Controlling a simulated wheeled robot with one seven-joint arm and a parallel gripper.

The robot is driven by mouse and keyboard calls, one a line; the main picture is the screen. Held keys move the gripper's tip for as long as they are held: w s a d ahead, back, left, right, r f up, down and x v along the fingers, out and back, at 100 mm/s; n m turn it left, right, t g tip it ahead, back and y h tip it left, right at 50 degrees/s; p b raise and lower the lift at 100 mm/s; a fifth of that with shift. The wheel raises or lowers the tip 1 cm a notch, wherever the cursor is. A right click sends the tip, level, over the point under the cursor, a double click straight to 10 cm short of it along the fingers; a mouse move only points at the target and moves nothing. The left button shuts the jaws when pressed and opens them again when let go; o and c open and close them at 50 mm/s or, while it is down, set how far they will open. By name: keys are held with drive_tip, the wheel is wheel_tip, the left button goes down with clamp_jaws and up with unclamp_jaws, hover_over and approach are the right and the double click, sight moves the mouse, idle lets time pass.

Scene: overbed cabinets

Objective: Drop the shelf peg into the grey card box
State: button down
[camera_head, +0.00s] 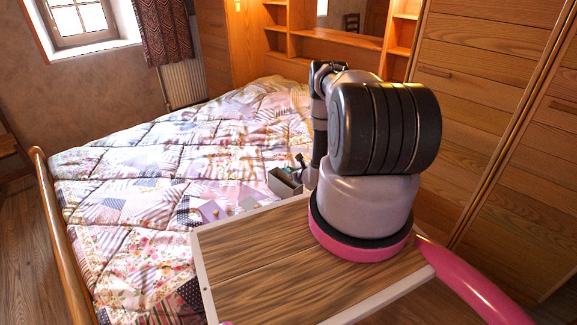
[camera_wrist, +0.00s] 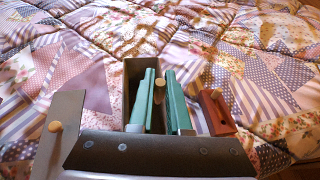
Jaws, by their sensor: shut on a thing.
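My gripper (camera_wrist: 160,76) has teal fingers closed on the shelf peg (camera_wrist: 160,90). The peg's light wooden end shows between the fingertips. The grey card box (camera_head: 284,188) stands on the bed beside the board, below my gripper (camera_head: 300,162) in the head view. In the wrist view its open top (camera_wrist: 128,68) frames the fingers, with the peg over the opening. How far the fingertips are above or inside the rim I cannot tell. The held peg is too small to make out in the head view.
A patchwork quilt (camera_head: 150,160) covers the bed. A red-brown block (camera_wrist: 215,118) with a wooden peg end lies right of the box. A grey piece with another peg (camera_wrist: 55,127) shows at left. Wooden cabinets (camera_head: 480,100) stand at right.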

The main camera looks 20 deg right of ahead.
drive_tip(key=shift+f, duration=0.95)
drive_tip(key=c, duration=0.8)
unclamp_jaws()
drive_tip(key=v, duration=1)
drive_tip(key=shift+s, duration=0.4)
drive_tip(key=shift+d+r, duration=0.1)
